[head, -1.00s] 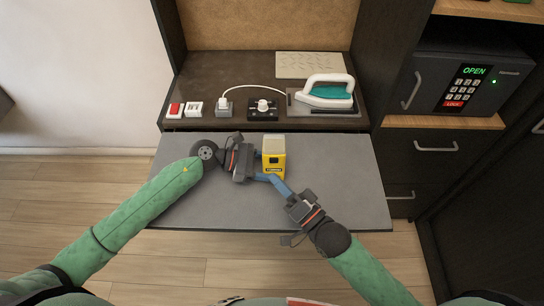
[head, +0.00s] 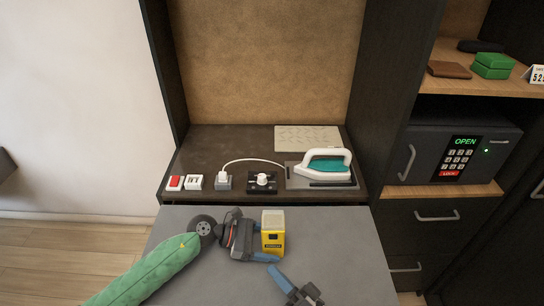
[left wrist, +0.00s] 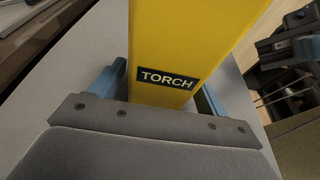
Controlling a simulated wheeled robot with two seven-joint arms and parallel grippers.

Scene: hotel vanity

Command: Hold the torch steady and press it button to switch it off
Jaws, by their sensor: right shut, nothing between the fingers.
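The torch (head: 273,240) is a yellow upright block with a pale top, standing over the grey pull-out surface. Its side reads "TORCH" in the left wrist view (left wrist: 165,45). My left gripper (head: 266,257) is shut on the torch from the left, with a blue finger on each side of the yellow body (left wrist: 165,100). My right gripper (head: 277,273) is shut and empty, its blue tips just below the torch in the picture, with a small gap. I cannot make out the button or whether the torch is lit.
The grey pull-out surface (head: 350,240) is clear to the right. On the dark shelf behind stand a red switch (head: 175,183), a white switch (head: 194,182), a plug in a socket (head: 224,181), a black knob unit (head: 263,182) and an iron (head: 325,165). A safe (head: 455,150) is at right.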

